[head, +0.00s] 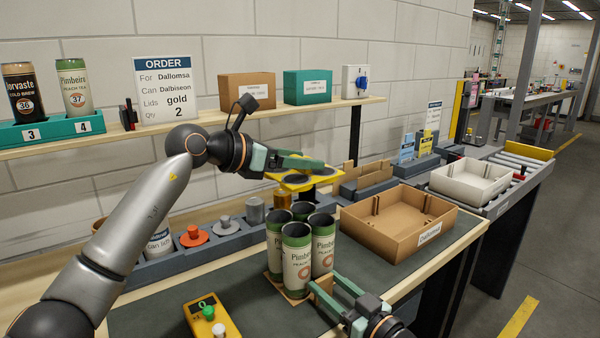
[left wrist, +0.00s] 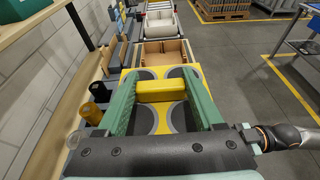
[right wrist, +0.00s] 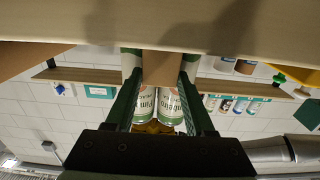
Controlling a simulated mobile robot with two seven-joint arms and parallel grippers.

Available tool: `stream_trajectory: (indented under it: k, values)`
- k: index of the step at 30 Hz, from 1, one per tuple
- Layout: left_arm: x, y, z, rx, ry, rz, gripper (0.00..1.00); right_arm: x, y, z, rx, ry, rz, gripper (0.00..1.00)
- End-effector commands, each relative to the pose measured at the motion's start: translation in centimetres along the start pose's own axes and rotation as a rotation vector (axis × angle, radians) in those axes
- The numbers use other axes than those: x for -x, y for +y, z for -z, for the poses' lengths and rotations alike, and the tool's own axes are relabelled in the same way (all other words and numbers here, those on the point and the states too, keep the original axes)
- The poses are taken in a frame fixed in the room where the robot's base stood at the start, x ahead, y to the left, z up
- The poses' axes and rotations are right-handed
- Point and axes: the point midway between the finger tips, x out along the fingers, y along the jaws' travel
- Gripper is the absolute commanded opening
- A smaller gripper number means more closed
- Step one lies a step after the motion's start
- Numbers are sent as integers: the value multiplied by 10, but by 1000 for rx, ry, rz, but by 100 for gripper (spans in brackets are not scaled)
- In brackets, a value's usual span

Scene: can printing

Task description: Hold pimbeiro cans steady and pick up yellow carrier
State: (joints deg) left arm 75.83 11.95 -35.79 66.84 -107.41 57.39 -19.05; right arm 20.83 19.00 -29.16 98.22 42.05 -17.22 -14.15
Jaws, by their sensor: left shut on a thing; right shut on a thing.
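My left gripper (head: 314,164) is shut on the handle of the yellow carrier (head: 303,182) and holds it in the air, above and behind the cans. The left wrist view shows the yellow handle bar (left wrist: 162,90) between the fingers and round grey-rimmed pads on the plate. Several green and cream Pimbeiro cans (head: 297,258) stand upright in a tight group on a brown cardboard base (head: 290,291), their dark open tops showing. My right gripper (head: 324,287) is low at their right front, shut on a brown cardboard piece (right wrist: 162,66). Cans (right wrist: 143,105) show beyond it in the right wrist view.
An open cardboard box (head: 430,240) stands right of the cans, with a white tray (head: 470,184) on rollers beyond. A grey rack (head: 180,262) with an orange-knobbed tool (head: 194,236) lies behind left. A yellow device (head: 212,318) sits at the front. A shelf (head: 200,130) runs along the wall.

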Motion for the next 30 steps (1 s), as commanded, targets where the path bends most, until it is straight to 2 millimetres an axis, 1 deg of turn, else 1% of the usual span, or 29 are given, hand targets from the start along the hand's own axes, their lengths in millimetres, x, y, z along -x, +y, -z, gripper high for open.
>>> stream_trajectory:
  k: [5,6,15,24,26,29,30]
  values:
    - [0,0,0,0,0,1,17,0,0,0,0,-1,0,0]
    - [0,0,0,0,0,1,17,0,0,0,0,-1,0,56]
    - [0,0,0,0,0,1,17,0,0,0,0,-1,0,89]
    - [0,0,0,0,0,1,17,2,0,0,0,-1,0,89]
    - [0,0,0,0,0,1,17,7,1,-1,1,-1,-1,89]
    - [0,0,0,0,0,1,17,20,0,-1,3,-2,-1,89]
    - [0,0,0,0,0,1,17,27,0,-2,3,-4,0,89]
